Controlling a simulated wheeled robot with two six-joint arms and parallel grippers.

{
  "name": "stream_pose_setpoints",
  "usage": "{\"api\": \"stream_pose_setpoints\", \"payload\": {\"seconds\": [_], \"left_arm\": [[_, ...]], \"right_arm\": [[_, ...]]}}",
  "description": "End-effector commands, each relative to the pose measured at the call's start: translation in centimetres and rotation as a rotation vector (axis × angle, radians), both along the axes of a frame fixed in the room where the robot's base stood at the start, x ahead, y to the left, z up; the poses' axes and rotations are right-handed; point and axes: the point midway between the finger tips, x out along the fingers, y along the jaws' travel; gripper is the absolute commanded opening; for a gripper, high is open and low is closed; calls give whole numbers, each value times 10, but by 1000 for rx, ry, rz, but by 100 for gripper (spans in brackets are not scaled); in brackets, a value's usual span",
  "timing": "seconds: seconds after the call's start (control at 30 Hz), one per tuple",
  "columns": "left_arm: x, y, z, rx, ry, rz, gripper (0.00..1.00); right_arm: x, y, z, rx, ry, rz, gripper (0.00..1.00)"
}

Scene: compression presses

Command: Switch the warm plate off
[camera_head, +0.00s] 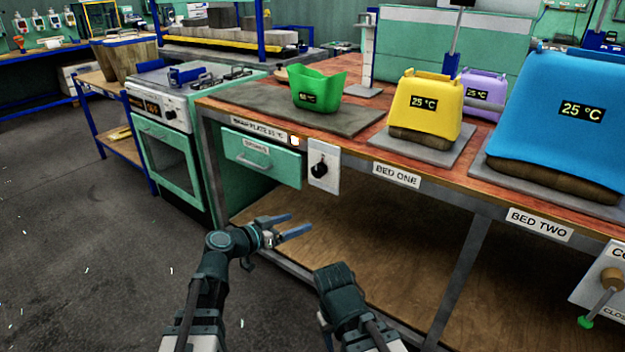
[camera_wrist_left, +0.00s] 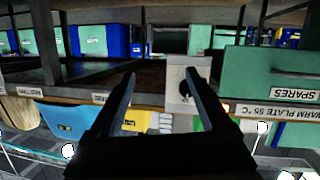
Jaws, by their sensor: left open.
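The warm plate (camera_head: 240,95) is a dark grey slab on the bench, with a green open container (camera_head: 320,90) on it. Its label (camera_head: 258,130) is on the bench edge, beside a small glowing light (camera_head: 295,140). A black knob (camera_head: 319,167) sits on a white switch panel (camera_head: 330,180) below. My left gripper (camera_head: 298,224) is open and empty, below and in front of the panel, apart from it. In the left wrist view, upside down, the panel (camera_wrist_left: 177,95) shows between the open fingers (camera_wrist_left: 160,75), the knob partly behind one finger. My right arm shows; its gripper does not.
A green drawer (camera_head: 262,158) marked spares is left of the panel. Yellow (camera_head: 425,100), purple (camera_head: 485,90) and blue (camera_head: 560,110) bags stand on the bench to the right. A lower wooden shelf (camera_head: 380,250) lies under the bench.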

Motion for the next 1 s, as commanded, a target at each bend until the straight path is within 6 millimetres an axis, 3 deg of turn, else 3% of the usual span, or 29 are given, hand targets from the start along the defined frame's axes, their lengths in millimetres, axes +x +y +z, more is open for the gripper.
{"api": "stream_pose_setpoints", "payload": {"seconds": [0.1,0.2,0.47,0.67,1.0], "left_arm": [[21,14,30,-46,-149,63,81],[31,24,45,-65,-221,107,81],[37,31,55,-73,-268,137,81],[54,20,55,-73,-267,134,81],[110,-22,54,-74,-266,132,81]], "right_arm": [[0,0,0,0,0,0,50],[0,0,0,0,0,0,50],[0,0,0,0,0,0,50],[0,0,0,0,0,0,50],[0,0,0,0,0,0,50]]}}
